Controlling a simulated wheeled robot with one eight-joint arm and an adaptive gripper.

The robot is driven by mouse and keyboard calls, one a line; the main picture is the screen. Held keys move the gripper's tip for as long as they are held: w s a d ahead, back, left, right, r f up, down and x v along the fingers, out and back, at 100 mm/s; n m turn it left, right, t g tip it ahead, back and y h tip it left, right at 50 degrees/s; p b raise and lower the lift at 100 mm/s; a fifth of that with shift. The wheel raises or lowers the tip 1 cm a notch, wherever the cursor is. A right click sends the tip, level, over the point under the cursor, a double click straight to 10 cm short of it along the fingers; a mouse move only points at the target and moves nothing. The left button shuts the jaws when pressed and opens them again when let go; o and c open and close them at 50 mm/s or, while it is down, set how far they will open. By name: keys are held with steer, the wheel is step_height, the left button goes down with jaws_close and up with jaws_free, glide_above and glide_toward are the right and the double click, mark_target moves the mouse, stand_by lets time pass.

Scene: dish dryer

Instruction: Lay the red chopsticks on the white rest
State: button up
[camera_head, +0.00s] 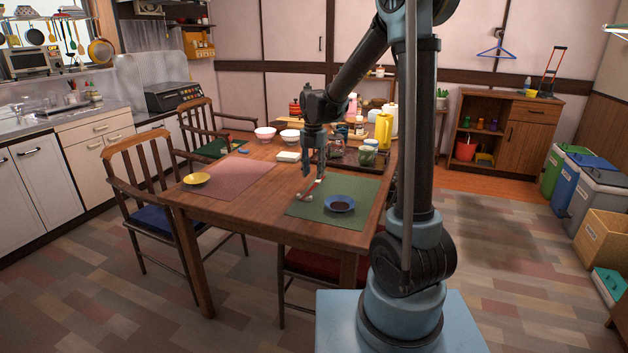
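The red chopsticks (315,188) show as a short, thin red line slanting over the green placemat (345,187), right under my gripper (313,177). A small whitish piece (306,197), which looks like the rest, is at their lower left end on the mat. My gripper points down from above, with its fingertips at the chopsticks. At this size I cannot tell whether the fingers hold the chopsticks or only stand around them, nor whether the chopsticks touch the rest.
A blue bowl (339,204) sits on the green placemat close to the right. Chairs surround the table.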

mark_target(313, 186)
step_height(313, 186, up, 8)
steer(key=s+d+r+m, duration=0.2)
steer(key=s+d+m, duration=0.5)
steer(key=s+d, duration=0.1)
steer(key=s+d+f+m, duration=0.4)
steer(key=s+m, duration=0.4)
steer(key=s+d+f+m+t, duration=0.1)
steer(key=s+d+f+m, duration=0.3)
steer(key=s+m, duration=0.3)
steer(key=s+d+f+m+t, duration=0.1)
steer(key=s+d+f+m, duration=0.3)
steer(key=s+m, duration=0.4)
steer(key=shift+s+d+f+m, duration=0.3)
steer(key=shift+s+d+m, duration=0.05)
steer(key=shift+d+m, duration=0.55)
